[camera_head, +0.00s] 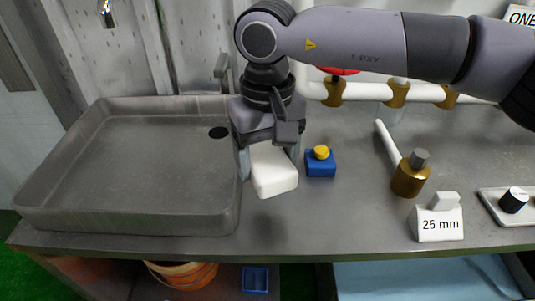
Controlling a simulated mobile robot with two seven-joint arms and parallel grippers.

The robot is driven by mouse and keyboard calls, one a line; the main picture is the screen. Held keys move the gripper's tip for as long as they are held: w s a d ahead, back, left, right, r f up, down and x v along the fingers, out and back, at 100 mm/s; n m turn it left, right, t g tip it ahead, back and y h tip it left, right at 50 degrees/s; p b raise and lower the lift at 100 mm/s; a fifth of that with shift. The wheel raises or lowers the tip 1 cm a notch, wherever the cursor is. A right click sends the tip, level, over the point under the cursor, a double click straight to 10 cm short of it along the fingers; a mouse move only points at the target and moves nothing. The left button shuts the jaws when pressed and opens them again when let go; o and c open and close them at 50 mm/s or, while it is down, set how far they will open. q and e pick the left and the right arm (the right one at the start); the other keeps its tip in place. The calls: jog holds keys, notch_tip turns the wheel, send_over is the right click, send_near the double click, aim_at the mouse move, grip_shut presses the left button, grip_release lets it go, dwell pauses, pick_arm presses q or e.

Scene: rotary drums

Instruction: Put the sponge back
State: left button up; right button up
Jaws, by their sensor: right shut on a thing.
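The white sponge (274,178) is a rounded white block between the fingers of my right gripper (268,165). The gripper is shut on it and points down, just right of the grey sink tray's right rim. I cannot tell whether the sponge touches the counter or is held a little above it. The upper end of the sponge is hidden by the gripper. My left gripper is not in view.
The shallow grey sink (140,165) fills the left of the counter (330,225). A blue box with a yellow button (320,162) stands close right of the sponge. A brass valve (409,175), a "25 mm" block (437,220) and white pipe (365,91) are farther right.

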aim_at(268, 157)
jog(key=shift+f+b, duration=0.5)
jog(key=shift+f, duration=0.1)
jog(key=o, duration=1.1)
jog(key=shift+r, duration=0.15)
jog(key=shift+r+p, duration=0.3)
jog(key=shift+p, duration=0.1)
notch_tip(268, 157, up, 12)
jog(key=shift+r, duration=0.2)
